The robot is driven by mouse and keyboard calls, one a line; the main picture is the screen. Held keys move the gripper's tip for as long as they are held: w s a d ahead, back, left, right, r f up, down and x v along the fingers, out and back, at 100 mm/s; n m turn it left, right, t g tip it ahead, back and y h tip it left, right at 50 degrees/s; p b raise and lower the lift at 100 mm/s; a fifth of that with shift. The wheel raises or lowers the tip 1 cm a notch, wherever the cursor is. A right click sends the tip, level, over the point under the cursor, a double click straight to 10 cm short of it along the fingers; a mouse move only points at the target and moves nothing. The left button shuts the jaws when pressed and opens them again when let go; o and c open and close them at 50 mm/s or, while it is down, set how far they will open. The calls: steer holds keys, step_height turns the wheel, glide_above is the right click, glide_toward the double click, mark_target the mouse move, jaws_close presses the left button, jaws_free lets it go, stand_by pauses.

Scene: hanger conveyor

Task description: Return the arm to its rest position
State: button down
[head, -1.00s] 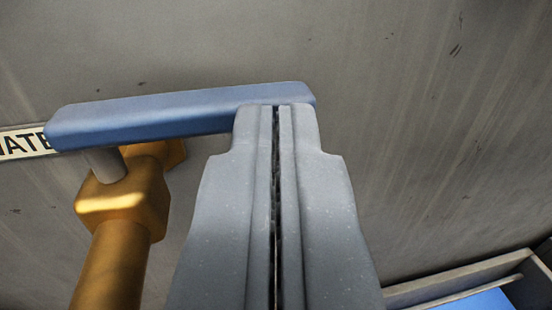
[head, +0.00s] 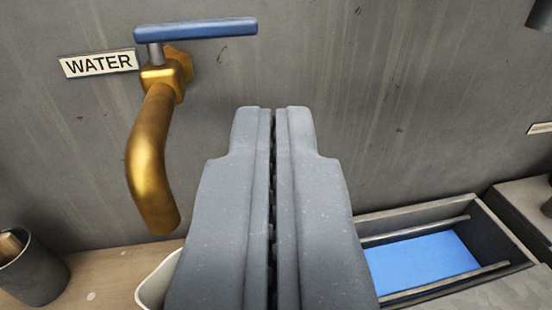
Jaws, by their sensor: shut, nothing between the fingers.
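My gripper (head: 272,112) is shut and empty in the middle of the head view, its fingers pointing up the picture toward the grey wall. A brass tap (head: 150,150) with a blue lever handle (head: 197,29) is on the wall to the upper left of the fingers. The handle lies roughly level, its free end to the right. My fingertips are below the handle in the picture and apart from it.
A WATER label (head: 98,63) is left of the tap. Below are a dark cup (head: 35,275), a wooden surface (head: 100,280) and a partly hidden white container (head: 156,281). A grey tray (head: 490,230) with a blue bottom lies at right.

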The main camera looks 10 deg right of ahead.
steer(key=shift+s, duration=0.4)
steer(key=s+a+r+n+g+y, duration=0.1)
steer(key=a+r, duration=0.2)
steer(key=r, duration=0.6)
steer(key=s+a+r+y, duration=0.1)
steer(key=a+r, duration=0.1)
steer(key=r, duration=0.6)
steer(key=s+a+r+g, duration=0.1)
steer(key=s+a+r, duration=0.7)
steer(key=s+r, duration=0.3)
step_height(320, 180, up, 2)
steer(key=shift+a+r+n+y, duration=0.1)
steer(key=shift+a+n+y, duration=0.15)
steer(key=shift+n+y, duration=0.05)
